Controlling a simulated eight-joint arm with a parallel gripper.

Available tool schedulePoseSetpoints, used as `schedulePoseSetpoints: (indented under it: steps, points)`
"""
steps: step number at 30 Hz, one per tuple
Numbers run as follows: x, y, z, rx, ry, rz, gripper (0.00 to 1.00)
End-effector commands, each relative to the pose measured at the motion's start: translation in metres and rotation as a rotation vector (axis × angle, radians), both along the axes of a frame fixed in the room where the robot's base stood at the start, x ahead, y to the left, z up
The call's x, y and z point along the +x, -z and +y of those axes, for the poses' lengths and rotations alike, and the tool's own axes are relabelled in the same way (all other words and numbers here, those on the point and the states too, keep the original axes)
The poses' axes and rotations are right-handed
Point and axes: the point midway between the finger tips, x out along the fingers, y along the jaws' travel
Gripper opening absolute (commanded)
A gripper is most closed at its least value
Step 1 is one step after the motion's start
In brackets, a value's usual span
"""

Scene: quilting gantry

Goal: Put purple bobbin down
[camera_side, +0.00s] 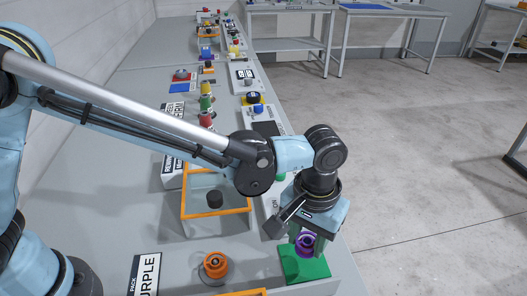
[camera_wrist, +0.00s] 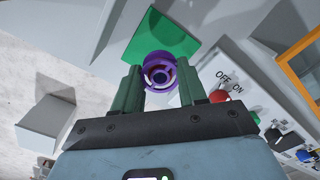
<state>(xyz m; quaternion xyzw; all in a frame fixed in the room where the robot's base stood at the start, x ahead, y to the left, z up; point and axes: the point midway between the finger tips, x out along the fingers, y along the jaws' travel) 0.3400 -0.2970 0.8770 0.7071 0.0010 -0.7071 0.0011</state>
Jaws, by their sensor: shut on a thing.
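The purple bobbin (camera_side: 305,244) is between the green fingers of my gripper (camera_side: 308,243), which is shut on it. The wrist view shows the bobbin (camera_wrist: 158,73) end-on, with one finger of my gripper (camera_wrist: 159,84) on each side. A green pad (camera_side: 303,264) lies on the bench right under and around the bobbin in the side view. The pad (camera_wrist: 163,37) also shows beyond the bobbin in the wrist view. I cannot tell whether the bobbin touches the pad.
An orange bobbin (camera_side: 215,266) stands to the left, near a sign reading PURPLE (camera_side: 146,274). An orange-rimmed tray (camera_side: 187,206) holds a dark knob-like piece (camera_side: 215,197). A red button (camera_wrist: 218,96) beside an OFF/ON label is close to my right finger. The bench edge is just right of the pad.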

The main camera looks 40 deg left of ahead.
Motion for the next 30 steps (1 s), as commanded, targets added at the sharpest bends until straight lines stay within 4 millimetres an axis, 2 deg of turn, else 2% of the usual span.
schedulePoseSetpoints:
  steps: [3,7,20,21,25,30]
  points:
    - [0.0,0.018,0.0,0.0,0.0,0.0,0.05]
    - [0.0,0.032,0.0,0.0,0.0,0.0,0.05]
    - [-0.001,0.038,0.0,0.0,0.0,0.0,0.05]
    - [-0.001,0.037,0.0,0.0,0.0,0.0,0.46]
    - [-0.001,0.037,0.0,0.0,0.0,0.0,0.66]
    - [-0.001,0.037,0.0,0.0,0.0,0.0,0.67]
